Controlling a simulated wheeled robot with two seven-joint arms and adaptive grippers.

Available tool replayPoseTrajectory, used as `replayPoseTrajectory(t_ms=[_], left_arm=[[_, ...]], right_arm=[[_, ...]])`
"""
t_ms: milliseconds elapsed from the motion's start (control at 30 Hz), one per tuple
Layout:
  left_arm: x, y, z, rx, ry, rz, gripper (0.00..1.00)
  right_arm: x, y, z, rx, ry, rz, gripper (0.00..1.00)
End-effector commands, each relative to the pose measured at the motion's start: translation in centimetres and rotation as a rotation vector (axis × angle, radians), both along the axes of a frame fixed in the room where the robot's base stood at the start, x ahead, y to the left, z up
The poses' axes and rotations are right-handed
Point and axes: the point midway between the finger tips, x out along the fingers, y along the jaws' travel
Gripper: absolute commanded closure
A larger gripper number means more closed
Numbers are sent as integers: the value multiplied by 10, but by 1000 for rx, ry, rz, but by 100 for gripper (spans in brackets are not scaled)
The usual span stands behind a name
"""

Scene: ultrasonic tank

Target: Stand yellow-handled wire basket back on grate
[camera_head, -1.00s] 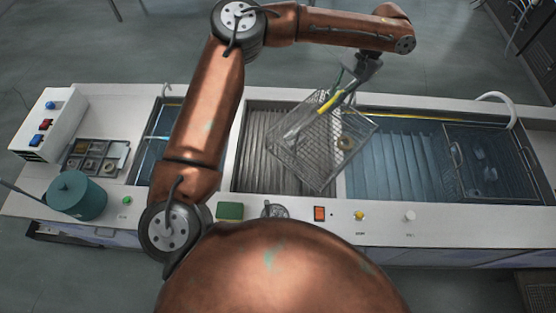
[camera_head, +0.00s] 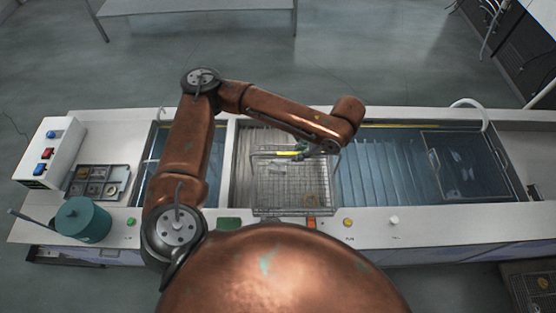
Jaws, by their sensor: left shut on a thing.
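The wire basket (camera_head: 290,191) with a yellow handle (camera_head: 289,153) is over the ribbed metal grate (camera_head: 243,165) in the middle bay. It looks about level and square to the bay. I cannot tell whether its bottom touches the grate. A small tan ring-like part (camera_head: 311,200) shows through its mesh. My left gripper (camera_head: 300,153) is shut on the yellow handle at the basket's far side, partly hidden under my arm's wrist. My right gripper is not in view.
A water-filled tank (camera_head: 385,170) lies right of the grate, with another wire basket (camera_head: 462,165) in it. A narrower tank (camera_head: 153,160) is on the left. A teal pot (camera_head: 83,220), a parts tray (camera_head: 97,181) and a white switch box (camera_head: 47,153) stand at the left end.

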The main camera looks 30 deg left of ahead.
Motion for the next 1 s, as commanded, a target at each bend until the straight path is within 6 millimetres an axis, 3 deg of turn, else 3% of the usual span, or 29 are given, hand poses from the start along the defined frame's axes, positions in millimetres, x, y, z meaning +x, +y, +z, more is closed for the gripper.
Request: replayPoseTrajectory(t_ms=[433, 700, 1000], left_arm=[[44, 72, -35, 4, -2, 8, 100], [60, 97, -74, 3, -1, 5, 100], [67, 107, -89, 2, -1, 4, 100]], right_arm=[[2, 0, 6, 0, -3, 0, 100], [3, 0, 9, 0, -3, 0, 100], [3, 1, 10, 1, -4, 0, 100]])
